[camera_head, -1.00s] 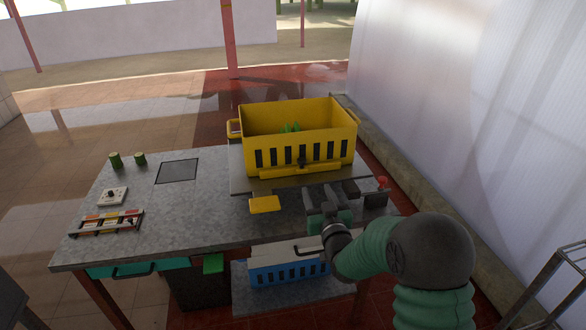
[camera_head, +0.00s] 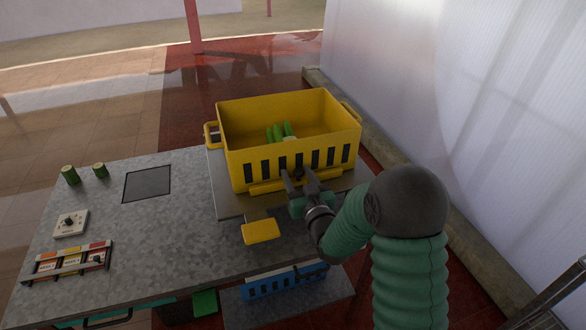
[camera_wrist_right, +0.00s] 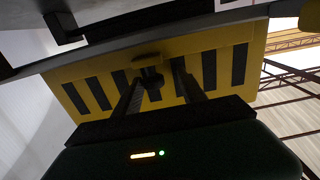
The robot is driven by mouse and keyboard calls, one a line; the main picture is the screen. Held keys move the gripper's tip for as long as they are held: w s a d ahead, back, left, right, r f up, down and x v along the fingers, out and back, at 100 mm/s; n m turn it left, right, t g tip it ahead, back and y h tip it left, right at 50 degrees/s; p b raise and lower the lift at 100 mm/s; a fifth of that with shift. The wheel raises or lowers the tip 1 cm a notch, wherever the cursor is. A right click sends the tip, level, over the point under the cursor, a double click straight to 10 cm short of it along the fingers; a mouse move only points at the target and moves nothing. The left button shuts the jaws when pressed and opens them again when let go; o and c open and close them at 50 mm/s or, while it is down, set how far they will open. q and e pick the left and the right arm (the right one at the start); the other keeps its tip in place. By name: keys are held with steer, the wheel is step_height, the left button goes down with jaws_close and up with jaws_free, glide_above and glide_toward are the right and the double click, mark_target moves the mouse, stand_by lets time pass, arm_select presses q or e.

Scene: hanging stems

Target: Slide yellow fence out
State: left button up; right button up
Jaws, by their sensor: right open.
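The yellow fence (camera_head: 240,170) is the slotted front side of a yellow crate (camera_head: 335,108), with a row of dark upright slots and a ledge along its bottom. A small dark knob (camera_head: 298,173) sits at the middle of the fence. My right gripper (camera_head: 298,178) is open, its two fingers pointing at the fence around or just before the knob. In the right wrist view the fence (camera_wrist_right: 222,66) fills the middle, and the dark knob (camera_wrist_right: 151,80) shows between the finger tips. I cannot tell whether the fingers touch it. My left gripper is not in view.
Green cucumber-like pieces (camera_head: 280,132) lie in the crate. A yellow pad (camera_head: 261,231) juts out below it. A blue slotted crate (camera_head: 285,280) stands lower in front. Green cylinders (camera_head: 70,175), a dial box (camera_head: 70,222) and a label rack (camera_head: 68,262) are on the grey table's left.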

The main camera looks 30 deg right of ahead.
steer(key=shift+s+d, duration=0.3)
steer(key=shift+d, duration=0.25)
steer(key=shift+c, duration=0.2)
steer(key=shift+d+f, duration=0.1)
steer(key=shift+d, duration=0.05)
steer(key=shift+c, duration=1.4)
steer(key=shift+w+a, duration=0.2)
steer(key=shift+a, duration=0.2)
jaws_close()
steer(key=shift+d, duration=0.15)
